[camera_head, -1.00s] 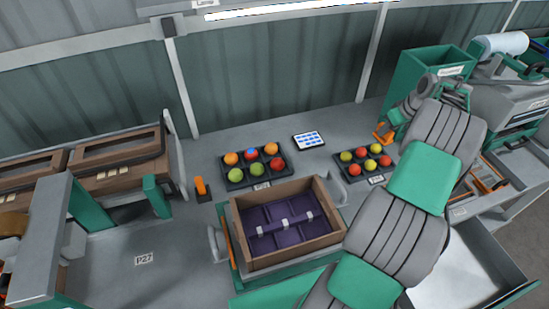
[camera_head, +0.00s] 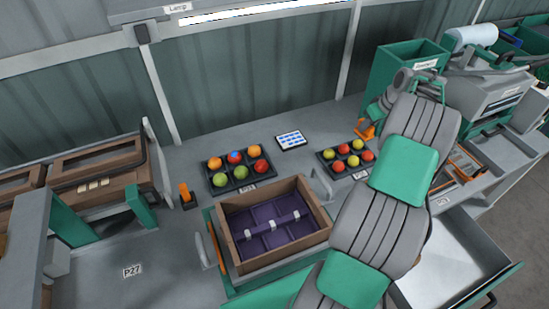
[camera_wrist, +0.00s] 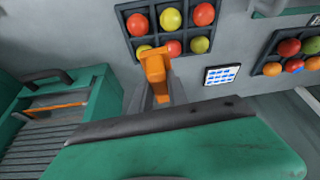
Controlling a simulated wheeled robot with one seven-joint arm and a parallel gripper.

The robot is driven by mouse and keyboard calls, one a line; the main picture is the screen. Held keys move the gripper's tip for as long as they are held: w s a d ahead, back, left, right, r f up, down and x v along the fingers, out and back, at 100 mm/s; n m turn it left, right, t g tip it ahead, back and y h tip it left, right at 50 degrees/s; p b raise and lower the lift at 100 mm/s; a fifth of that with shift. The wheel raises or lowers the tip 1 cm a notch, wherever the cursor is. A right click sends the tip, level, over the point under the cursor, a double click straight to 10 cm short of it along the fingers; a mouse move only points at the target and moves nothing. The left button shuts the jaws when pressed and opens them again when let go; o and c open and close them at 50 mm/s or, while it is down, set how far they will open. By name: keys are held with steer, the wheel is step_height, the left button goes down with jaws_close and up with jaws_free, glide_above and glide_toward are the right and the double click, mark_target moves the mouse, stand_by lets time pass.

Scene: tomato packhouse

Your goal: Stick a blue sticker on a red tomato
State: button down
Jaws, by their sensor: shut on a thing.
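My gripper (camera_wrist: 155,85) is shut on an orange tool (camera_wrist: 155,72), with grey fingers on either side. The tool also shows in the head view (camera_head: 365,129), behind the right-hand tray (camera_head: 331,168). That black tray holds red and yellow tomatoes, including a red tomato (camera_wrist: 204,14). In the wrist view the tool overlaps the tray's near row; I cannot tell whether they touch. A sheet of blue stickers (camera_head: 291,140) lies between the trays. In the left tray (camera_head: 233,184), one red tomato (camera_head: 235,157) has a blue spot on top. My gripper's closed tips are partly hidden.
A wooden box (camera_head: 322,236) with a purple divided insert stands in front of the trays. A green bin (camera_head: 385,63) and a grey machine (camera_head: 490,85) are at the back right. An orange-topped device (camera_head: 185,193) stands left of the trays.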

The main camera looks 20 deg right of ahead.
steer(key=w+a+f+n+y+b, duration=0.1)
steer(key=w+a+f+n+b, duration=0.1)
steer(key=w+a, duration=0.75)
steer(key=w+a+f+n+b, duration=0.2)
steer(key=w+a, duration=0.5)
steer(key=a, duration=0.6)
steer(key=shift+w+d+f+m+h+b, duration=0.15)
steer(key=shift+d+f+m+b, duration=0.45)
steer(key=shift+f, duration=0.3)
steer(key=shift+w+d+f+m+h+b, duration=0.2)
steer(key=shift+d+f+m+b, duration=0.2)
steer(key=shift+f+m, duration=0.45)
steer(key=shift+w+d+f+m+h+b, duration=0.15)
steer(key=shift+d+f+m+b, duration=0.35)
steer(key=shift+f, duration=0.45)
steer(key=shift+s+a+f+b, duration=0.1)
steer(key=shift+f+b, duration=0.5)
step_height(320, 180, up, 7)
steer(key=p, duration=0.3)
